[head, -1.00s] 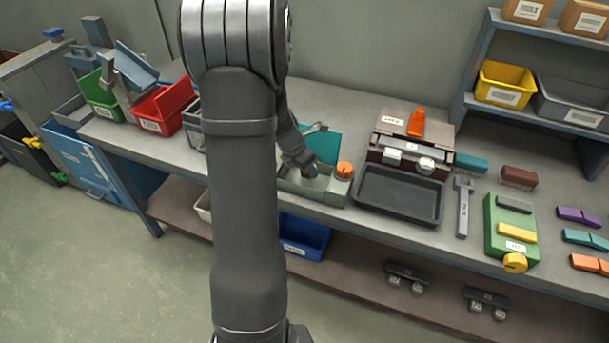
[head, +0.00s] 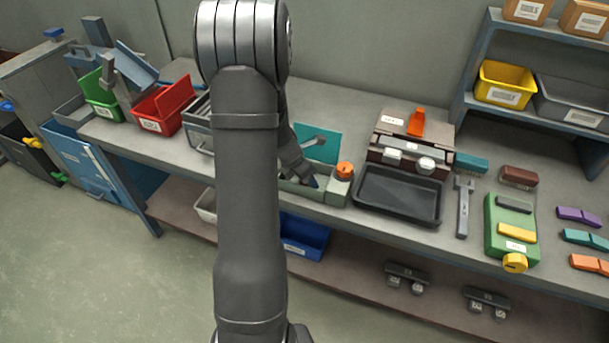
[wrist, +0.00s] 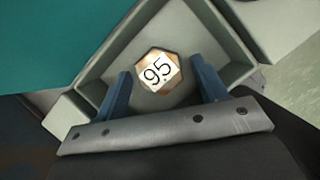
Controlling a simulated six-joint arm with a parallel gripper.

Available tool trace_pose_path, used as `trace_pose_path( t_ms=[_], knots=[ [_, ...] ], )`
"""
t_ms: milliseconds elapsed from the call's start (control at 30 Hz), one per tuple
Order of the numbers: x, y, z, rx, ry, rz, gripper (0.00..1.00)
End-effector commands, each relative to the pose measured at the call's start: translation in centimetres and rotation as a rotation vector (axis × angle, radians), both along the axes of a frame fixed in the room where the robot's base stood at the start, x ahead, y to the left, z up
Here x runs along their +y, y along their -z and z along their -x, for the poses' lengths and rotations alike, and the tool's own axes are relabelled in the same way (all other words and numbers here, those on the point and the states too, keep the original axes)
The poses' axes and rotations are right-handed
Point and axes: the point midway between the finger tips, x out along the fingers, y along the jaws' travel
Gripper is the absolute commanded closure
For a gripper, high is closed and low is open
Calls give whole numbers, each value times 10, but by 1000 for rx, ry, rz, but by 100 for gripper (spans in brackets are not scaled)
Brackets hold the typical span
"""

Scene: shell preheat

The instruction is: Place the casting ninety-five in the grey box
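The casting ninety-five (wrist: 158,72) is a copper-brown hexagonal piece with a white label reading 95. In the wrist view it lies inside a pale grey-green preheat box (wrist: 240,72) with a raised teal lid (wrist: 45,40). My gripper (wrist: 160,70) is open, with one blue finger on each side of the casting and gaps between. The same box (head: 335,193) and lid (head: 318,144) show in the head view, with my gripper (head: 312,183) at the box. The casting is hidden there. A grey box (head: 198,128) stands left of my arm, partly covered by it.
An orange knob (head: 344,170) sits at the preheat box's right end. A black tray (head: 398,195) is to its right. Red (head: 163,112) and green (head: 103,108) bins stand at the left of the bench. A dark grey bin (head: 572,103) is on the right shelf.

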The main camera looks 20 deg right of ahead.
Motion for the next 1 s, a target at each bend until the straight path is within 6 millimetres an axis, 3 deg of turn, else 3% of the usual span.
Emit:
trace_pose_path(
  t_ms=[367,1000],
  knots=[
    [2,-9,0,-2,-2,2,35],
    [40,-104,10,-2,-2,2,35]
  ],
)
